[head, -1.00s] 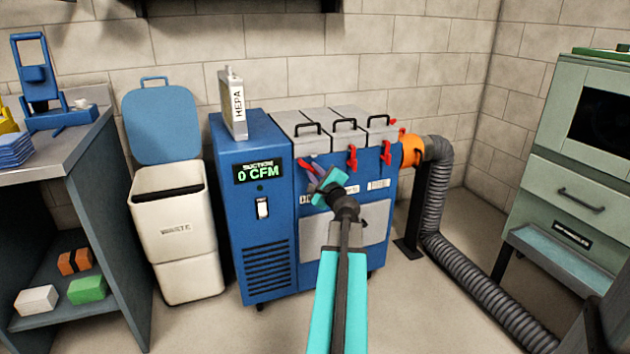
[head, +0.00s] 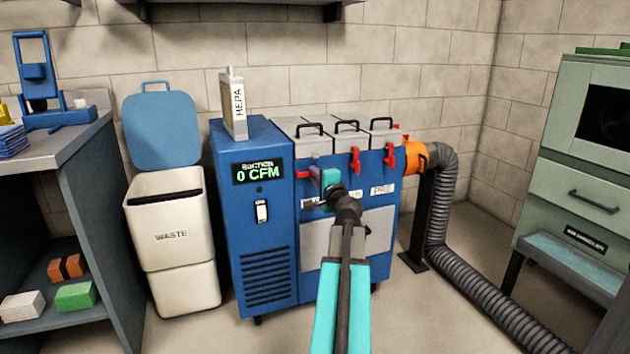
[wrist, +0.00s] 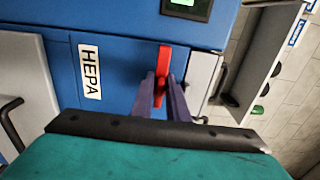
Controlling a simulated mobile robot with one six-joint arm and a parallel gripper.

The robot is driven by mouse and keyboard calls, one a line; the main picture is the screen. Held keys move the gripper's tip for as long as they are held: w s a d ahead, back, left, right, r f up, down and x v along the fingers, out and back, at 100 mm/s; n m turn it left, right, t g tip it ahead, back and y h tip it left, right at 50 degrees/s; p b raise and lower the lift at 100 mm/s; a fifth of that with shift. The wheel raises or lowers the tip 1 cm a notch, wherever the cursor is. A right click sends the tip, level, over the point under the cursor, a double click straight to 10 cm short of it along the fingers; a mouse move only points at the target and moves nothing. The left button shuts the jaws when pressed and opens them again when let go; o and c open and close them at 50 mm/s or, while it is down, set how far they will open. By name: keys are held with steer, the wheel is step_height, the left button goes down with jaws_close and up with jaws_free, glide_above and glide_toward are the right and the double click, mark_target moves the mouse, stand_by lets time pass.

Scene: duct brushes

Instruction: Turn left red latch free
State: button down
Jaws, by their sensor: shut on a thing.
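The left red latch (wrist: 164,60) sits on the front of the blue suction machine (head: 265,215). In the wrist view it is between the two purple fingers of my gripper (wrist: 162,88), which is shut on it. In the head view only a small red end of the latch (head: 302,174) shows left of my gripper (head: 316,174); the rest is hidden. The latch lies about sideways, while the middle latch (head: 355,160) and right latch (head: 390,155) hang upright.
Grey lids with black handles (head: 312,143) top the machine. A HEPA filter box (head: 233,105) stands on it. A waste bin (head: 170,235) is at left, with a workbench (head: 60,165) beyond it. An orange collar (head: 416,157) and grey hose (head: 445,220) are at right.

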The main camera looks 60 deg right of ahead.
stand_by(0.4)
steer(key=c, duration=1.8)
jaws_free()
steer(key=shift+c, duration=0.2)
steer(key=shift+a, duration=0.1)
